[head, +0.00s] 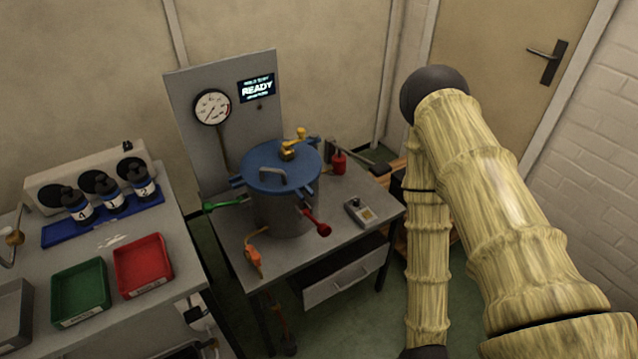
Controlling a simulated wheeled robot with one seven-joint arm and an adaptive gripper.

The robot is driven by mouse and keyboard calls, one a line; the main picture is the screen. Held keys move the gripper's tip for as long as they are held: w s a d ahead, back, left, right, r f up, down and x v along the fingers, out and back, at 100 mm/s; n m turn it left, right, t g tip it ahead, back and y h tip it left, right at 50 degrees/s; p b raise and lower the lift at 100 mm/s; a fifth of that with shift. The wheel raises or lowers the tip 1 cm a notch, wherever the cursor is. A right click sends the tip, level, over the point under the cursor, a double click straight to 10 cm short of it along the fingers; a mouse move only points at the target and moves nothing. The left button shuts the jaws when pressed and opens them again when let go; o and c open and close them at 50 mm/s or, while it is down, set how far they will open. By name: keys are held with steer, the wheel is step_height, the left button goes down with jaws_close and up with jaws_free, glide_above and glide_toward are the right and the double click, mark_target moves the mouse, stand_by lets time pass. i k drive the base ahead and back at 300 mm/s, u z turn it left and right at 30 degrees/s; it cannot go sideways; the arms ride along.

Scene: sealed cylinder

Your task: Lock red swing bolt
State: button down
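The sealed cylinder (287,215) is a grey vessel with a blue lid (268,182) on a grey bench. The red swing bolt (315,221) is at the vessel's front right, with its red knob pointing outward and down, away from the lid. A green swing bolt (225,204) points outward to the left. Blue lugs (306,192) stick out from the lid's rim near the red bolt. A yellow valve handle (293,146) stands on the lid. My bamboo-textured arm fills the right side; my gripper does not show.
An orange-handled item (253,258) is at the bench's front left, a grey control box (361,212) at the right. A red object (339,162) stands behind the vessel. A panel (182,120) carries a gauge (212,107) and a screen reading READY (257,89). Trays (143,262) and bottles (109,190) are left.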

mark_target(323, 229)
steer(key=z, duration=0.5)
steer(key=k, duration=1.25)
steer(key=u, duration=0.15)
steer(key=i, duration=0.75)
steer(key=u, duration=0.05)
